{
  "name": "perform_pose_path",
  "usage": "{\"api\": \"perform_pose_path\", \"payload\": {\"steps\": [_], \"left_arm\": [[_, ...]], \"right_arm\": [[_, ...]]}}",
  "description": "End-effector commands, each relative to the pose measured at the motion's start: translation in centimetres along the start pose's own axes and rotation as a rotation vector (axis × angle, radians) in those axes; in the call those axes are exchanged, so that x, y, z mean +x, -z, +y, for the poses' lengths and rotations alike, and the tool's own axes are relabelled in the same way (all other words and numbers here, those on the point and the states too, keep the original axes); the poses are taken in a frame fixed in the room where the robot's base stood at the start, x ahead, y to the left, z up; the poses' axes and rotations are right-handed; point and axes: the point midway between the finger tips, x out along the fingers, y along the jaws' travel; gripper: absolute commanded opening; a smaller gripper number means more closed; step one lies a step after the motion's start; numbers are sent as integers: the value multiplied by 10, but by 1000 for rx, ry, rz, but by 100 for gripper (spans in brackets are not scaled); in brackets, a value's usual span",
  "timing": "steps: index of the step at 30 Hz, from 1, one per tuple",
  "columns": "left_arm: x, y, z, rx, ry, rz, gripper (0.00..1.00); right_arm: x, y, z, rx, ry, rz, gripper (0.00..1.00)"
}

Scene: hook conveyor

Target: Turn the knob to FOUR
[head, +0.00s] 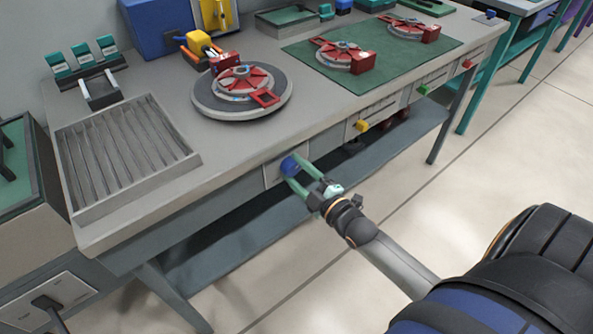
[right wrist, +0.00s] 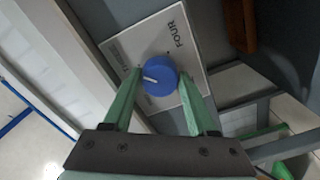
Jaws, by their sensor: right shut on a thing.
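The blue knob (head: 289,165) sits on a pale plate on the front edge of the workbench. In the right wrist view the knob (right wrist: 160,75) has a white pointer mark on its left part, pointing left toward the left finger. The word FOUR (right wrist: 177,33) is printed on the plate, up and right of the knob. Smaller print at the plate's left is too small to read. My right gripper (head: 291,175) reaches the knob from the front, its green fingers on either side; in the wrist view the gripper (right wrist: 160,85) is shut on it. My left gripper is not in view.
The workbench (head: 330,110) holds a ribbed grey tray (head: 75,190), a round turntable (head: 205,100) with a red fixture, and a green mat (head: 385,75) with two more red fixtures. Yellow (head: 361,126), green and red knobs are farther right along the front. Floor in front is clear.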

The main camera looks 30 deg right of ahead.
Motion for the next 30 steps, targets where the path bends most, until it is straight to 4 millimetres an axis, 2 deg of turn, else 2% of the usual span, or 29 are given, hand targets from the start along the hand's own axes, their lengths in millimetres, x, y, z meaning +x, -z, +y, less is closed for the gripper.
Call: {"api": "perform_pose_path", "payload": {"steps": [11,30], "left_arm": [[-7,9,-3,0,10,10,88],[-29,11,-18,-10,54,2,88]], "right_arm": [[0,1,2,119,1,0,2],[0,1,1,698,2,0,2]]}}
